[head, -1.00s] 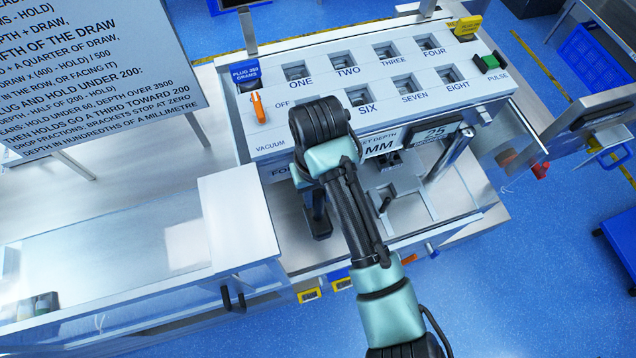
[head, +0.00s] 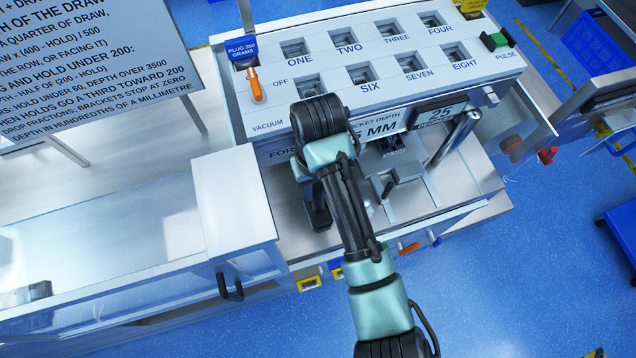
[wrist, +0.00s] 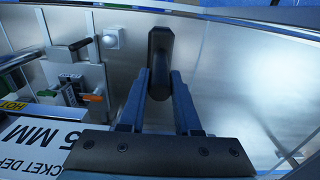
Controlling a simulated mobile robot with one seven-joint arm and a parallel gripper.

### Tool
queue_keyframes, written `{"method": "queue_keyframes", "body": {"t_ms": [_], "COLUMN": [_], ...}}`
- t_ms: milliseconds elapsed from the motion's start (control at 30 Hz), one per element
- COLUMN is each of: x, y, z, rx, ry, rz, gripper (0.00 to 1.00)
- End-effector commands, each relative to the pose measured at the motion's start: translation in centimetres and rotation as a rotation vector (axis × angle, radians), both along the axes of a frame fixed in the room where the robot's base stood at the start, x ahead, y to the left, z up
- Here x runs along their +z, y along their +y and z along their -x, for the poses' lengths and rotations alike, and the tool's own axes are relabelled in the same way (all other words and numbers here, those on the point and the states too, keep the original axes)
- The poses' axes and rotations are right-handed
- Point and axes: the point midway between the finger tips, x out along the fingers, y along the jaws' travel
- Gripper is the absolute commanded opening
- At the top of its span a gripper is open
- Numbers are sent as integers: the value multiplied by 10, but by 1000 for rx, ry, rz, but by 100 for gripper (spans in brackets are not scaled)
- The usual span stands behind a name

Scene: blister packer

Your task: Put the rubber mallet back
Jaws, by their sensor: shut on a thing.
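In the wrist view, my gripper (wrist: 161,82) is shut on a dark, long, rounded piece, which I take to be the rubber mallet (wrist: 159,48). It stands out past the fingertips, over bare metal. Whether this is its head or its handle I cannot tell. In the head view, my gripper (head: 316,208) hangs below my teal wrist, over the metal deck in front of the labelled panel. There the mallet cannot be told apart from the dark fingers. No holder for the mallet can be made out.
The sloped panel (head: 395,45) with numbered sockets stands behind my arm. A lever and clamp (head: 390,185) are right of my gripper. A white box (head: 235,200) with a dark handle stands left. A sign (head: 90,60) is at the upper left. Metal deck is bare around the gripper.

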Motion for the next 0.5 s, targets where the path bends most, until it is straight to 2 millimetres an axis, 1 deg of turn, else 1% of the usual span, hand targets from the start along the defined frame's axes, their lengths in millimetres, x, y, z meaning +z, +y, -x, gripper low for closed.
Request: {"method": "queue_keyframes", "body": {"t_ms": [33,500], "x": [-6,-38], "y": [0,0], "z": [0,0], "rx": [0,0], "ry": [0,-1], "rz": [-1,0], "gripper": [0,0]}}
